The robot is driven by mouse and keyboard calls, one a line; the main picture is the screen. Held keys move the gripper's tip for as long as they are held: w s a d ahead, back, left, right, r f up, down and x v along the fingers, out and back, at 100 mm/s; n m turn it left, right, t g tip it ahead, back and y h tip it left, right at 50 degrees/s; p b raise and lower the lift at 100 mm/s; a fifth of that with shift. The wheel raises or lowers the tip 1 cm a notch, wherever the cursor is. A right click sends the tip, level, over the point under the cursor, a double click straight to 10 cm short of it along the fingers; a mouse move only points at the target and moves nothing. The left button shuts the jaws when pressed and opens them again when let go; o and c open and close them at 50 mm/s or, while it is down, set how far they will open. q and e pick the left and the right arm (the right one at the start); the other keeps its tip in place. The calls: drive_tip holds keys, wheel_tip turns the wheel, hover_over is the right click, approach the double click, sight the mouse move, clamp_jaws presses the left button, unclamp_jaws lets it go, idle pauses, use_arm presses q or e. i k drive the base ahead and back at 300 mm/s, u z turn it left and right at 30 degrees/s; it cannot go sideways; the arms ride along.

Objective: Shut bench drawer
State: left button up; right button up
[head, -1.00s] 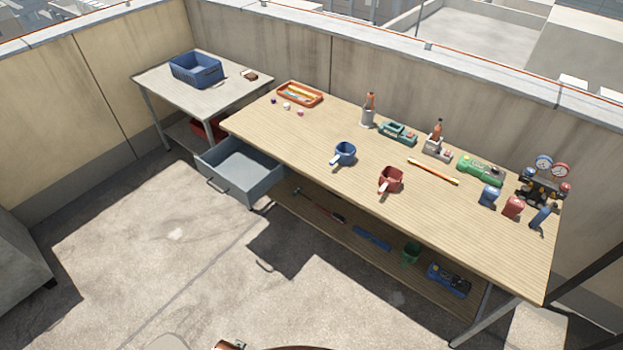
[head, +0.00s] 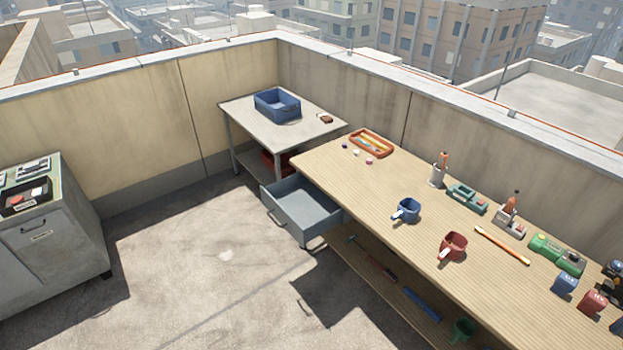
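The bench drawer (head: 300,208) is a grey-blue open-topped box. It stands pulled out from under the left end of the wooden bench (head: 400,245), over the concrete floor. It looks empty inside. A dark handle (head: 277,218) shows on its front panel. Neither of my grippers shows in the head view, so I cannot see what they hold.
A small table (head: 250,118) with a blue bin (head: 278,104) stands behind the drawer. Mugs and tools lie on the bench, with more on its lower shelf. A grey cabinet (head: 45,240) stands at the left. The floor (head: 190,270) before the drawer is clear.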

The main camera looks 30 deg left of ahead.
sight(301, 208)
drive_tip(key=u, duration=1.3)
